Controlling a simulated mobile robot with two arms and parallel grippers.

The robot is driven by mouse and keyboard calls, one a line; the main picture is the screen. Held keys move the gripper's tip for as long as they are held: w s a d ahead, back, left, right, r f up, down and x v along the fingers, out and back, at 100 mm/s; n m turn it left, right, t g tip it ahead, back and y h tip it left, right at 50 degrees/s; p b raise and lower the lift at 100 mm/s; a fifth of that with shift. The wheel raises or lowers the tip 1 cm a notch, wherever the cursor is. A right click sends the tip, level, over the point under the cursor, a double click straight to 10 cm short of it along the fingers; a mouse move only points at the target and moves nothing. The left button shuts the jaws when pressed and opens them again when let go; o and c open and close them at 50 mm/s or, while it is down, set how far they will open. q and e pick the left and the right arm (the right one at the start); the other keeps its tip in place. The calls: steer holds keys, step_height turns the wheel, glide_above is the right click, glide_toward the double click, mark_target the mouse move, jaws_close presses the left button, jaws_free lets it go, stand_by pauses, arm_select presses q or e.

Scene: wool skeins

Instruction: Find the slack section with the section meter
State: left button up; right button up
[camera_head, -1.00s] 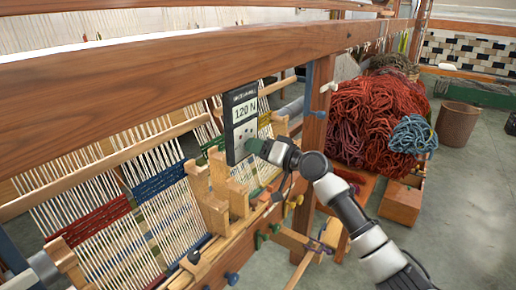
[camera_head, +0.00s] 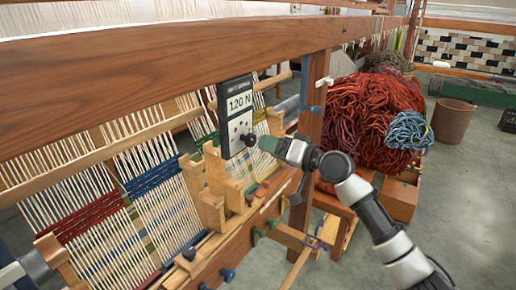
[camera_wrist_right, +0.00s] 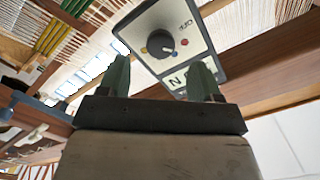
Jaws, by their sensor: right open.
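The section meter (camera_head: 236,117) is a dark upright box with a pale face, a "120 N" display, a black knob and small coloured dots. It stands at the loom beneath the thick top beam. My right gripper (camera_head: 261,142) is at the meter's lower right, close to the knob (camera_head: 248,140). In the right wrist view its green fingers (camera_wrist_right: 160,80) are apart and empty, with the meter's knob (camera_wrist_right: 160,43) beyond them. Contact cannot be told. The warp sections (camera_head: 105,205) carry red, blue and green bands. Which one is slack cannot be told. My left gripper is out of view.
The thick wooden beam (camera_head: 150,68) crosses above the warp. Wooden blocks (camera_head: 215,185) stand on the rail below the meter. A heap of red wool (camera_head: 365,120) and a blue skein (camera_head: 409,131) lie right of the loom post (camera_head: 314,110). Open floor lies further right.

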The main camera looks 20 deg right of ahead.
steer(key=b+v, duration=0.1)
steer(key=v, duration=0.4)
stand_by(0.3)
